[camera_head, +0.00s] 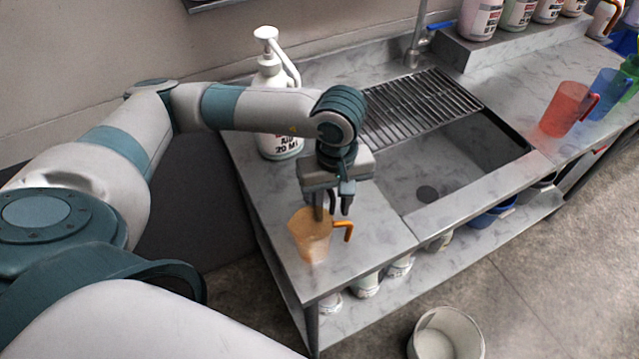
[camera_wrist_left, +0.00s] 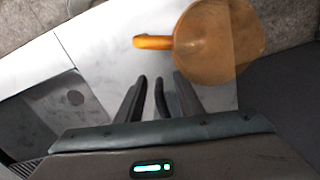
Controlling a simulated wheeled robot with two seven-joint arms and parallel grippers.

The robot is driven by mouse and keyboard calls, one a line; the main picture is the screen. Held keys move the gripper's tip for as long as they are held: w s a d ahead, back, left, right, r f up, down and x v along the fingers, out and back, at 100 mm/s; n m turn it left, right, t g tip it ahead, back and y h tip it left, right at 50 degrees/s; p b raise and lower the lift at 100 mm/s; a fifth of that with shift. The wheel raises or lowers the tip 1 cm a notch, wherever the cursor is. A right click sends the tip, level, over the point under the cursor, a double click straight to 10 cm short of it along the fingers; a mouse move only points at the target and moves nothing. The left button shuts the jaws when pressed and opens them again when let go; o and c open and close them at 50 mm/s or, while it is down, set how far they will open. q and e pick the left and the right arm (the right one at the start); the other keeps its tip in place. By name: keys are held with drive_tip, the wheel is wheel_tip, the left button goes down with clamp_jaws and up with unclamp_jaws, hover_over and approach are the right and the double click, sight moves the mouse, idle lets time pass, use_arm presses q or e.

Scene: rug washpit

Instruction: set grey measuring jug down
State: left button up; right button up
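A translucent orange measuring jug (camera_head: 306,242) stands at the near left end of the counter, its orange handle (camera_head: 347,229) pointing right. No grey jug shows in either view. My left gripper (camera_head: 335,211) is just above the jug, at its rim and handle side. The wrist view shows the jug (camera_wrist_left: 215,45) beyond the fingertips (camera_wrist_left: 151,80), its handle in front of them. A narrow gap with bare counter shows between the fingers, and they hold nothing that I can see. My right gripper is not in view.
A white pump bottle (camera_head: 277,95) stands behind my left wrist. A sink (camera_head: 450,165) with a drying rack (camera_head: 420,105) is to the right. Red (camera_head: 567,110) and blue (camera_head: 606,95) jugs stand at the far right. A white bucket (camera_head: 446,335) is on the floor.

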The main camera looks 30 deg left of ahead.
use_arm(q)
clamp_jaws()
idle(0.3)
drive_tip(key=shift+r, duration=0.2)
